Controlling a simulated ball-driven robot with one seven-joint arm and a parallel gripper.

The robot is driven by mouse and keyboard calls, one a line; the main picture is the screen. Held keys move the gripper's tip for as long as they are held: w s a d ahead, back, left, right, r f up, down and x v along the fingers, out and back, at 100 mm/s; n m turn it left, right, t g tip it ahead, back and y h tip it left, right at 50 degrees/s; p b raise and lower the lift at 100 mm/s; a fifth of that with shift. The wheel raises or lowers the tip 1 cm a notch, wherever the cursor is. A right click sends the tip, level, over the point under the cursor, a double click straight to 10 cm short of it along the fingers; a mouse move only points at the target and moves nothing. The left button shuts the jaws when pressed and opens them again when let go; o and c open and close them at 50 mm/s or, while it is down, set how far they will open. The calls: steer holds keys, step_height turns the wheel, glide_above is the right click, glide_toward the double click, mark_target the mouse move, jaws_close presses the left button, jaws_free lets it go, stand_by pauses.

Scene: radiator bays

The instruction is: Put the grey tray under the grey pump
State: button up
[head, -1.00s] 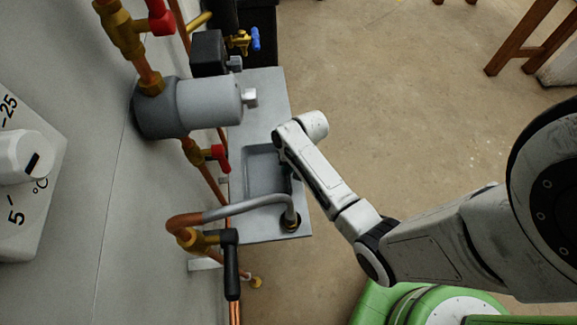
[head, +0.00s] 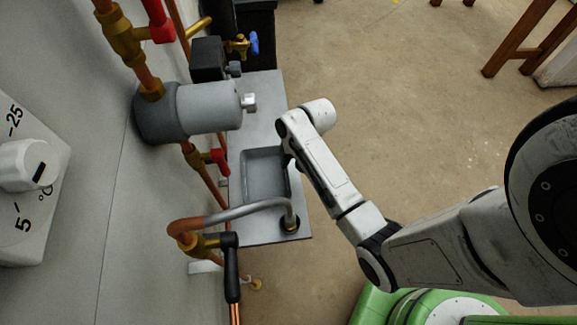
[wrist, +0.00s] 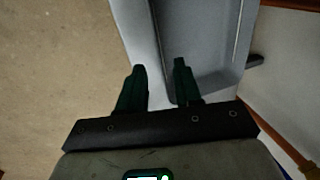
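The grey tray (head: 266,152) lies on a metal shelf below the pipes in the head view, and fills the top right of the wrist view (wrist: 215,80). The grey pump (head: 205,106), a light cylinder with a dark wall-side end, is on the pipe above the shelf. The tray is offset from it towards the bottom of the picture. My gripper (head: 288,165) is at the tray's right side, mostly hidden by my arm. In the wrist view its fingers (wrist: 158,80) are apart, with the tray's near wall between them; I see no firm contact.
The shelf (head: 262,100) has bare room under the pump. A bent grey pipe (head: 245,208) crosses just below the tray and enters the shelf. A red-handled valve (head: 218,158) and copper pipe stand on the wall side. Floor (head: 400,110) to the right is open.

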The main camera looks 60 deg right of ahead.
steer(key=a+v, duration=0.1)
steer(key=v, duration=0.5)
steer(key=s+a+r+n+g+h, duration=0.1)
steer(key=s+a+r+n, duration=0.3)
steer(key=s+a+n, duration=0.6)
steer(key=shift+s+a+r+h, duration=0.2)
steer(key=shift+s+a+h, duration=0.4)
steer(key=shift+a, duration=0.45)
steer(key=shift+s, duration=0.1)
